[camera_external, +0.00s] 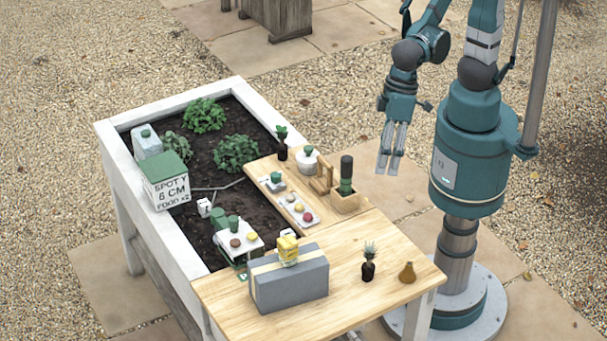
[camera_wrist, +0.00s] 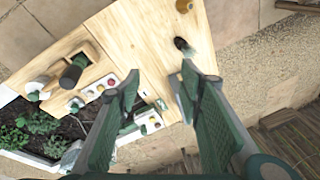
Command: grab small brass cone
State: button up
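The small brass cone (camera_external: 407,272) stands on the wooden table near its right corner in the external view. It looks brownish-gold, wide at the base with a narrow top. In the wrist view a small brass-brown thing (camera_wrist: 183,5), probably the cone, is cut by the top edge. My gripper (camera_external: 389,168) hangs in the air behind the table, beside the arm's column, pointing down. In the wrist view its two fingers (camera_wrist: 160,82) are spread wide with nothing between them. It is well apart from the cone.
A dark vase with a plant (camera_external: 368,263) stands just left of the cone. A wooden holder with a dark cylinder (camera_external: 346,198) stands at the table's back. The raised bed (camera_external: 190,240) lies left. Bare wood surrounds the cone.

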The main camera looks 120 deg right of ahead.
jog(key=w+a+f+m+g+b, duration=0.1)
jog(key=a+f+m+b, duration=0.15)
jog(key=a+f, duration=0.6)
jog(key=m+g+b, duration=0.1)
jog(key=g+b, duration=0.1)
jog(key=b, duration=0.1)
send_over(413, 267)
jog(key=shift+h, duration=0.4)
jog(key=f, duration=1)
jog(key=shift+w+d, duration=0.1)
jog(key=shift+d, duration=0.15)
jog(key=shift+a+f, duration=0.3)
jog(key=shift+f, duration=0.15)
jog(key=shift+f, duration=1.3)
jog(key=shift+d+f+b, duration=0.1)
jog(key=shift+f+b, duration=0.6)
jog(key=shift+f, duration=1.9)
jog(key=shift+c, duration=0.2)
